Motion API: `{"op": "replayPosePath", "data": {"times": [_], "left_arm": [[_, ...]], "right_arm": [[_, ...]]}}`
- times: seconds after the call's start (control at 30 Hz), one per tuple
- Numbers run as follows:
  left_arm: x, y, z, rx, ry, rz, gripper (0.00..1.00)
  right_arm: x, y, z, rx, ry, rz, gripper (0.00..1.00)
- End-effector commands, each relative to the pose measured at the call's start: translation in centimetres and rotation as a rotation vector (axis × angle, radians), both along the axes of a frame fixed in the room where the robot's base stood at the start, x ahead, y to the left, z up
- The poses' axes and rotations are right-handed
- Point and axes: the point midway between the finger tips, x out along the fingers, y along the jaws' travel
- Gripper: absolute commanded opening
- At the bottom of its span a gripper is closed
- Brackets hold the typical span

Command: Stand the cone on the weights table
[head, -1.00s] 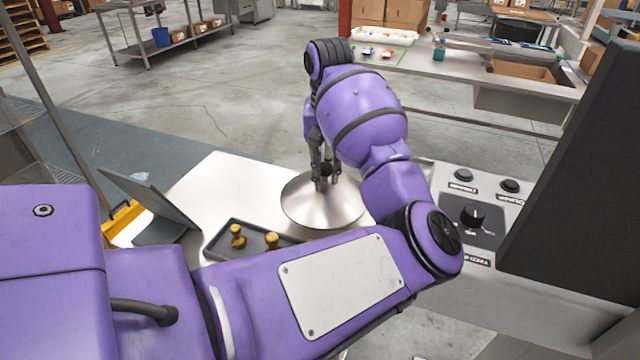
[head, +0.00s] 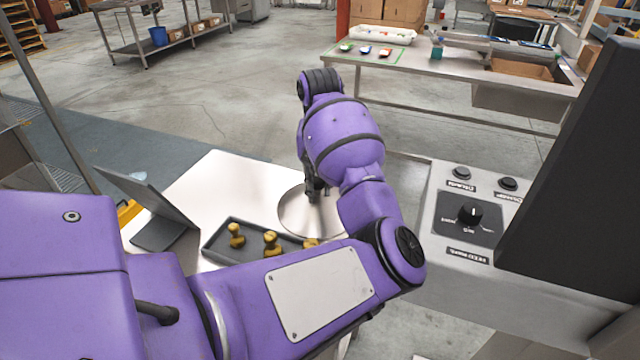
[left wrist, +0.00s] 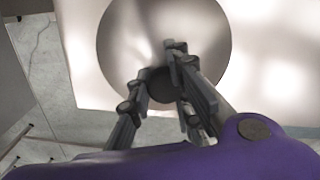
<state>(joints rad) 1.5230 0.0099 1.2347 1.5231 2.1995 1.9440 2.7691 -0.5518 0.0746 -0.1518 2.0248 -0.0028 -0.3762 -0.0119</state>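The cone (head: 293,214) is a wide, shallow shiny metal cone with a dark knob on top. It is upright at the weights table (head: 205,185), a pale metal top, towards its right side. My left gripper (head: 314,192) reaches down over the cone. Its fingers (left wrist: 158,92) are closed around the knob from both sides. My arm hides part of the cone. I cannot tell whether its rim touches the table. My right gripper is out of view.
A dark tray (head: 217,243) with several brass weights (head: 270,243) lies in front of the cone. A tilted dark screen (head: 150,200) stands at the table's left. A control panel (head: 440,260) with a knob is at the right. Another bench (head: 440,85) stands behind.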

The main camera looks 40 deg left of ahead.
Motion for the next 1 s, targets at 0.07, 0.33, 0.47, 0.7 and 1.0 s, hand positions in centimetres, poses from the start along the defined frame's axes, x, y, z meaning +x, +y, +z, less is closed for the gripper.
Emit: {"op": "replayPosePath", "data": {"times": [0.07,0.33,0.47,0.7,1.0], "left_arm": [[0.0,0.0,-0.1,-0.001,0.001,0.0,0.28],[0.0,0.0,-0.1,-0.001,0.002,0.0,0.38],[0.0,0.0,0.1,-0.001,0.001,0.0,0.38],[0.1,0.0,3.1,0.0,-0.004,0.001,0.38],[0.1,-0.1,9.6,-0.003,-0.004,-0.001,0.38]], "right_arm": [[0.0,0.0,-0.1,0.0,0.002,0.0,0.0],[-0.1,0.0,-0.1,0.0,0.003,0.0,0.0],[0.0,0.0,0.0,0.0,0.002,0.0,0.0],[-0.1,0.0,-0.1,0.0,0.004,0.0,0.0],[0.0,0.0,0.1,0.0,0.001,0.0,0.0]]}}
